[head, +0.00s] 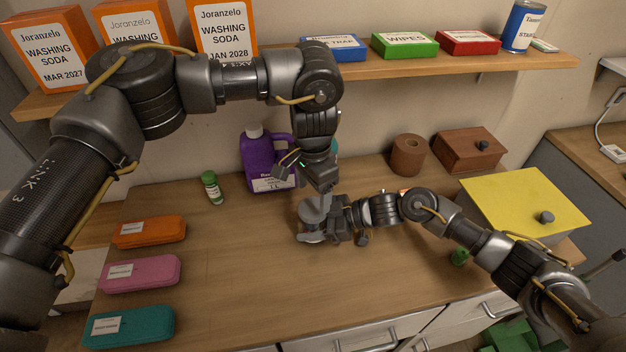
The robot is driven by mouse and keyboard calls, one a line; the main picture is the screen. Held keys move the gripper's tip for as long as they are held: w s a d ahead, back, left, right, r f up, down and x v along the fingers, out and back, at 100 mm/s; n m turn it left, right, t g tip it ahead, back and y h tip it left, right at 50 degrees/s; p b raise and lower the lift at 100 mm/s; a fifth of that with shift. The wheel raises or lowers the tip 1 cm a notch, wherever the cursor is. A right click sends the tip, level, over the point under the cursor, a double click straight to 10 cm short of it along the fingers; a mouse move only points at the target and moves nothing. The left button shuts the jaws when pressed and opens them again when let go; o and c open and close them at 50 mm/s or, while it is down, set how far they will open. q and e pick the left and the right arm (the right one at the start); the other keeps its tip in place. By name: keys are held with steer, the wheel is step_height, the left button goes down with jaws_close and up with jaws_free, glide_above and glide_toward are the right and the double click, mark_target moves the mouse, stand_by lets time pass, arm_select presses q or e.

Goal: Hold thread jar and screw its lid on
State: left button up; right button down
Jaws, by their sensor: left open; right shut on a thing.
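The thread jar (311,222) is a small greyish jar standing on the wooden counter near the middle of the head view. My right gripper (325,232) comes in from the right, low, and is shut on the jar's side. My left gripper (308,188) points down from above, open, with its fingers just over the jar's top. The lid cannot be told apart from the jar's grey top, and the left fingers partly cover that area.
A purple jug (258,162) stands close behind the jar, with a small green bottle (212,188) to its left. Orange (149,231), pink (139,273) and teal (129,325) cases lie at left. A yellow-topped box (525,200) is at right. The front middle counter is clear.

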mark_target(313, 208)
arm_select(q)
steer(key=shift+f, duration=2.4)
steer(key=shift+c, duration=0.3)
steer(key=c, duration=0.8)
steer(key=m, duration=1.6)
